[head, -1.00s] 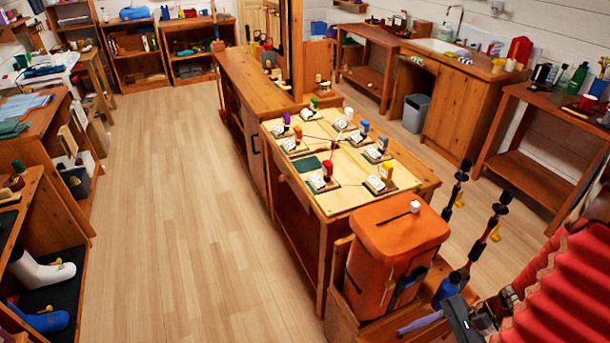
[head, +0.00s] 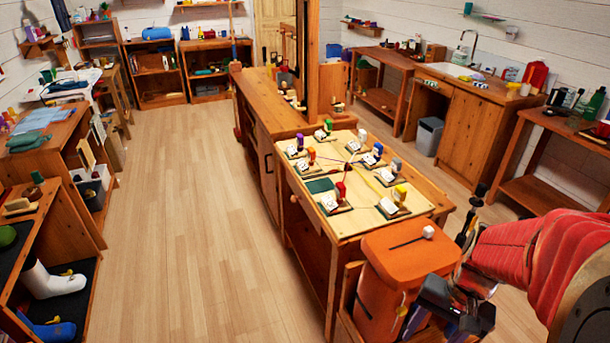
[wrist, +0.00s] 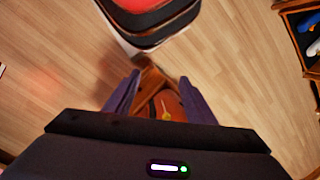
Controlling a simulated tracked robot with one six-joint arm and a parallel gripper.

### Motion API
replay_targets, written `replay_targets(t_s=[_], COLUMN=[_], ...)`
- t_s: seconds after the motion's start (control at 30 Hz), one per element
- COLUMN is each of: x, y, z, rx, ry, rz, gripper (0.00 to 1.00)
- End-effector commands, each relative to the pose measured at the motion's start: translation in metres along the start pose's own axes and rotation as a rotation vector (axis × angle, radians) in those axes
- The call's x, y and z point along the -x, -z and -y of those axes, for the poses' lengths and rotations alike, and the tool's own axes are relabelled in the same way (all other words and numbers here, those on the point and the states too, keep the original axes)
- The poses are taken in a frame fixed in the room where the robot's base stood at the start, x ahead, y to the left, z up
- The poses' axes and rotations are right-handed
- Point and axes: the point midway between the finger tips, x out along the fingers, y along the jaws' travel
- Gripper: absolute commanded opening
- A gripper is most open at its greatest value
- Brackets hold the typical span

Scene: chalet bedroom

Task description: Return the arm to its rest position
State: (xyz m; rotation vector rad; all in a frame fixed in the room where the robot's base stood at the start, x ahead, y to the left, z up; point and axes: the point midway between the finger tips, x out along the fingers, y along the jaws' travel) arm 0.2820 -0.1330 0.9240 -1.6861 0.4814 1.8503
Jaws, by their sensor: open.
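My arm in its red ribbed sleeve (head: 535,255) reaches in from the right of the head view. It ends in my dark gripper (head: 418,322), low in the picture beside the orange box, partly covering it. In the wrist view my gripper (wrist: 158,95) shows two purple-blue fingers spread apart. Nothing is held between them. An orange surface with a small yellow part (wrist: 166,115) shows beyond and below the finger gap; I cannot tell whether the fingers touch it.
The orange box (head: 405,260) with a slotted lid stands at the near end of the wooden bench (head: 430,200), which carries several small boards with coloured pieces. A sink cabinet (head: 465,115) stands at the back right. The wooden floor (head: 190,230) at left is open.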

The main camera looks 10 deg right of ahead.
Motion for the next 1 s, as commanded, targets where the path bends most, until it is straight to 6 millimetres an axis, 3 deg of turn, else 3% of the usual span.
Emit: replay_targets(t_s=[0.47, 1.0], x=[0.064, 0.13], y=[-0.02, -0.079], z=[0.049, 0.117], rx=[0.329, 0.648], ry=[-0.083, -0.011], rz=[-0.275, -0.543], gripper=[0.5, 0.5])
